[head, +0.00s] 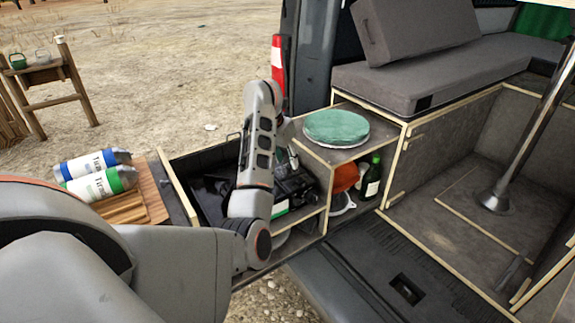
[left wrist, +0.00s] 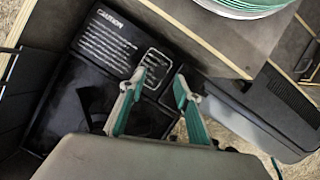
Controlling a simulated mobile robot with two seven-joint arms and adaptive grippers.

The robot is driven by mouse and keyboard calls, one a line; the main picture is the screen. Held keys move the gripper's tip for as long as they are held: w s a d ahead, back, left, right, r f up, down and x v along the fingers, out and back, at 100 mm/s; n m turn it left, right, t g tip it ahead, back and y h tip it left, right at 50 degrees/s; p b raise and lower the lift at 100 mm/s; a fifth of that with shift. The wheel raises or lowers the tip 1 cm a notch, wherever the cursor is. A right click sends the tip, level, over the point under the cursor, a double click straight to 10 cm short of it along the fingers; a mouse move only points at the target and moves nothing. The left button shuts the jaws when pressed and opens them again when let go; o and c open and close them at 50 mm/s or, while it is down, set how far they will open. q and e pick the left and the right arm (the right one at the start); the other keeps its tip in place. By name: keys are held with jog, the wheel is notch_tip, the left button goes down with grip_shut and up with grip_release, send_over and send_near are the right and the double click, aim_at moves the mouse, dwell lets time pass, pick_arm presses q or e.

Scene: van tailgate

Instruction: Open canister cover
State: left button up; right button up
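A black panel with white CAUTION text (left wrist: 115,45) fills the left middle of the left wrist view; it looks like the stove's canister cover, lying flat. In the head view, the black stove area (head: 205,190) sits in the pulled-out drawer, partly hidden by my left arm. My left gripper (left wrist: 163,82) has its two teal-backed fingers apart with nothing between them, over the panel's right side near the printed frame. Whether the fingertips touch the panel I cannot tell. In the head view the gripper (head: 290,158) is small and partly hidden behind my forearm. My right gripper is not in view.
Two canisters, blue-labelled (head: 92,164) and green-labelled (head: 103,184), lie on a wooden board (head: 150,190) left of the drawer. Green plates (head: 337,127) rest on the cabinet top right of the gripper. A green bottle (head: 371,178) stands in the shelf below.

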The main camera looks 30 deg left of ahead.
pick_arm(q)
jog(key=shift+x, duration=1.15)
grip_shut()
